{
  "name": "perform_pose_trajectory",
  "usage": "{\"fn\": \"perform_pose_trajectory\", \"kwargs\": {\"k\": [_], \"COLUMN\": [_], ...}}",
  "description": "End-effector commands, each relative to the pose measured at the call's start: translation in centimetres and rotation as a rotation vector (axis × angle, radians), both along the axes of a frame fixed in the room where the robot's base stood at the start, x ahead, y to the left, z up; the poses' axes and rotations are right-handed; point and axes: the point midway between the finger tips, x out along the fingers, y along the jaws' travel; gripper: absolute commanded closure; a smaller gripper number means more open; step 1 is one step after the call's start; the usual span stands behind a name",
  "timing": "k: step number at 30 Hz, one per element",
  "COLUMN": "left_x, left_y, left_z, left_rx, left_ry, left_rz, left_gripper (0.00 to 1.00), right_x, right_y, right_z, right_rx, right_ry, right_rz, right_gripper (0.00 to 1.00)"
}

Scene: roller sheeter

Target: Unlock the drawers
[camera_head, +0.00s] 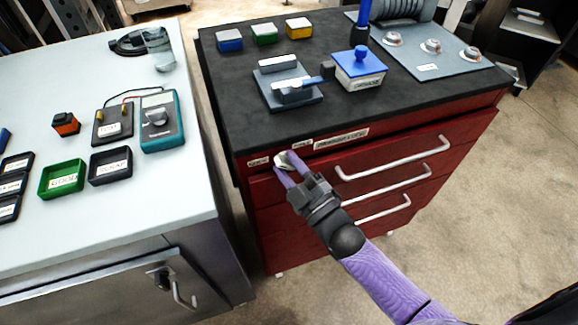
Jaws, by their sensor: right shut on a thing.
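A red drawer cabinet (415,150) with a black top stands at the centre right. It has several drawers with silver bar handles, and the drawers look shut. My right gripper (284,166) reaches in from the lower right and is at the cabinet's upper left front corner. Its purple fingers are shut on a small silver lock piece (288,158) at the top drawer's level, beside small white labels. The fingers partly hide the lock piece, so I cannot tell how far it is turned. My left gripper is not in view.
A white workbench (100,225) on the left holds a teal multimeter (162,122), a green tray (62,179) and a black tray (110,166). The cabinet top carries a toggle clamp (290,85), a blue-topped box (360,70) and small coloured blocks. A narrow gap separates bench and cabinet.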

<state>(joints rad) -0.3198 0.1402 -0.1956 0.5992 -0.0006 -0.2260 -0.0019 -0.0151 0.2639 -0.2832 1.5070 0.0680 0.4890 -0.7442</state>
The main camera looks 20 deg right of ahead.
Motion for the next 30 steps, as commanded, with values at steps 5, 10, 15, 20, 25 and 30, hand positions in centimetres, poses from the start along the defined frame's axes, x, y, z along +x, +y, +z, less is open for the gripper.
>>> {"fn": "perform_pose_trajectory", "kwargs": {"k": [5,10,15,20,25,30], "left_x": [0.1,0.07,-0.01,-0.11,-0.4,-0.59], "left_y": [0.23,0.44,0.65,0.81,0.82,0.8], "left_z": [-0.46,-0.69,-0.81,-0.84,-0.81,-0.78], "left_rx": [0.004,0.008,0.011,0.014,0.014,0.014], "left_ry": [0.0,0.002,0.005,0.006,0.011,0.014], "left_rz": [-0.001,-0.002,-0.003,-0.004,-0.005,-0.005], "left_gripper": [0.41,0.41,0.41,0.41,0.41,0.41], "right_x": [-0.04,-0.04,-0.04,-0.05,-0.06,-0.05], "right_y": [0.07,0.15,0.17,0.24,0.3,0.3], "right_z": [-0.33,-0.32,-0.35,-0.32,-0.34,-0.33], "right_rx": [0.165,0.328,0.483,0.614,0.726,0.807], "right_ry": [0.012,0.016,0.023,0.026,0.032,0.033], "right_rz": [-0.001,-0.001,-0.002,-0.001,-0.001,-0.002], "right_gripper": [1.0,1.0,1.0,1.0,1.0,1.0]}}
